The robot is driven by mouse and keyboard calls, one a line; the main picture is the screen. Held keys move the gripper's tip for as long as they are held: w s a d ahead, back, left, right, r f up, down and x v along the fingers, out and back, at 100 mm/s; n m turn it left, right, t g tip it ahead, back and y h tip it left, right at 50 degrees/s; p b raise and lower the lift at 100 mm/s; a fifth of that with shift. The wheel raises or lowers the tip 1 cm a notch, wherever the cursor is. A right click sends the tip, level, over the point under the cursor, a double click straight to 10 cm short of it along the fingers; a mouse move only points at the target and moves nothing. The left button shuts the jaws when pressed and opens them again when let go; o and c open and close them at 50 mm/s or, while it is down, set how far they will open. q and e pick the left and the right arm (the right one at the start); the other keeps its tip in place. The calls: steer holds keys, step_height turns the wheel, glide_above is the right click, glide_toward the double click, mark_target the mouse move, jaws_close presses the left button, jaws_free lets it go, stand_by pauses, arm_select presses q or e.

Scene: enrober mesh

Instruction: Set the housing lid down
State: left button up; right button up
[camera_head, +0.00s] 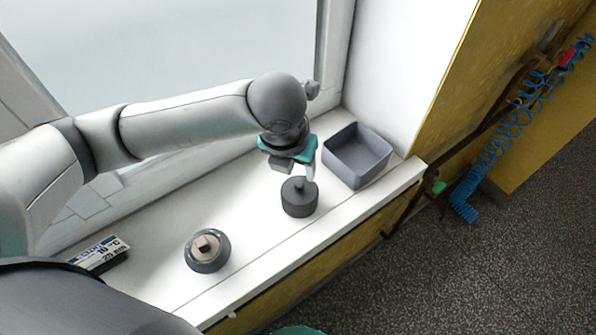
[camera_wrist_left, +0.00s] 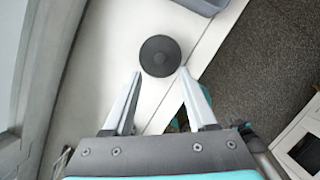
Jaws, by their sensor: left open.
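The housing lid appears to be the dark grey round piece with a small knob on top (camera_head: 299,198). It stands upright on the white sill (camera_head: 240,205), and in the left wrist view it is a dark disc (camera_wrist_left: 160,56). My left gripper (camera_head: 300,172) is open above and just behind it. In the left wrist view the fingertips (camera_wrist_left: 160,73) are apart, with the disc between and just beyond them. I see no clear contact. A round grey housing (camera_head: 207,262) with a brownish block (camera_head: 205,244) in it stands nearer on the sill.
A grey open bin (camera_head: 358,156) stands right of the lid, close to the gripper. A small display (camera_head: 100,254) lies at the left. The sill's front edge drops to a dark floor (camera_head: 480,270). A blue coiled hose (camera_head: 520,110) hangs at the right.

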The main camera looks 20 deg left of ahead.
arm_select(q)
steer(key=shift+p+v, duration=0.3)
steer(key=shift+v, duration=1.9)
